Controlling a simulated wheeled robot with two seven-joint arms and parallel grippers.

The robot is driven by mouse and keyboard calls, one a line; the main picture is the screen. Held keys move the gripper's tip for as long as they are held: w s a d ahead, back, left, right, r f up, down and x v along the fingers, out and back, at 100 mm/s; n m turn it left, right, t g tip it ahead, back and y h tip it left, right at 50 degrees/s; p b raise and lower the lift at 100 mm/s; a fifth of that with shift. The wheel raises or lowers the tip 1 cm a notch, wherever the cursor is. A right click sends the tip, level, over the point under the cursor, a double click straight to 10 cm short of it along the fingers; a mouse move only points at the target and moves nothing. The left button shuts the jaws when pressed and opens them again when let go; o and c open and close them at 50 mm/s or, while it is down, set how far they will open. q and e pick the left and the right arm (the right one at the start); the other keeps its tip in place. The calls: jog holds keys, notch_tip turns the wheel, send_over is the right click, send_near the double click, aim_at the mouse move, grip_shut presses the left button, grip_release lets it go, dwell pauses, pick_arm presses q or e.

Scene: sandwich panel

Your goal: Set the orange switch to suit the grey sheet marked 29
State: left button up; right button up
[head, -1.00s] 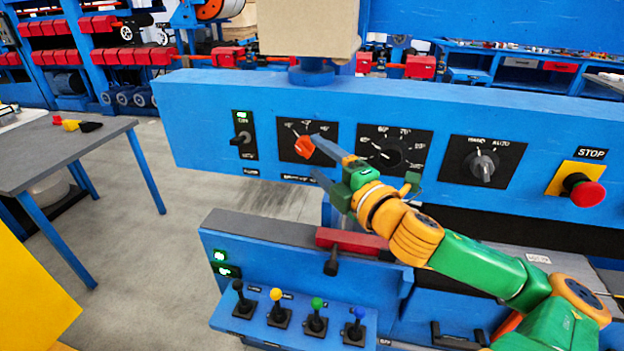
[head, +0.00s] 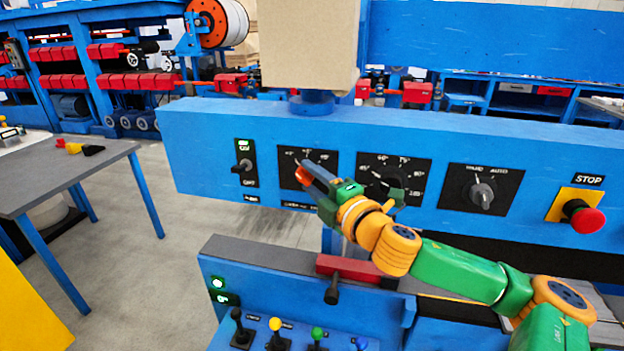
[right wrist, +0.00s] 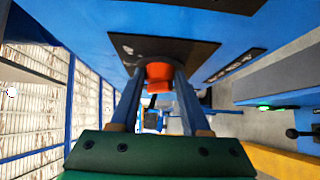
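The orange switch (head: 301,175) sits on a black dial plate (head: 291,156) at the left of the blue control panel. In the head view my right gripper (head: 309,176) reaches it from the lower right and partly covers it. In the right wrist view the switch (right wrist: 159,75) is between the two fingertips, which appear to press on both its sides. The pointer's exact setting is hidden by the finger, and the dial marks are too small to read surely. No grey sheet marked 29 can be made out. My left gripper is out of view.
Beside the switch are a second black dial (head: 394,180), a grey selector knob (head: 481,194) and a red stop button (head: 584,217). A toggle (head: 243,165) is to the left. Below stand several coloured levers and a red block (head: 350,267). A grey table (head: 62,178) is at left.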

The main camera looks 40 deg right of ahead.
grip_shut()
jog(key=shift+f+b, duration=0.2)
jog(key=shift+b, duration=0.3)
jog(key=m+t+b, duration=0.1)
jog(key=m+b, duration=0.1)
jog(key=b, duration=0.1)
jog(key=m+t+h+b, duration=0.1)
jog(key=m+b, duration=0.1)
jog(key=b, duration=0.1)
jog(key=f+m+t+h+b, duration=0.1)
jog(key=m+t+b, duration=0.1)
jog(key=b, duration=0.1)
jog(key=shift+w+a+f+b, duration=0.1)
jog(key=shift+w+a+b, duration=0.05)
jog(key=shift+b, duration=0.2)
jog(key=shift+w+m+t+h+b, duration=0.1)
jog(key=shift+m+t+h+b, duration=0.5)
jog(key=shift+m+h+b, duration=0.75)
jog(key=shift+m+y, duration=0.25)
jog(key=o, duration=1.1)
grip_release()
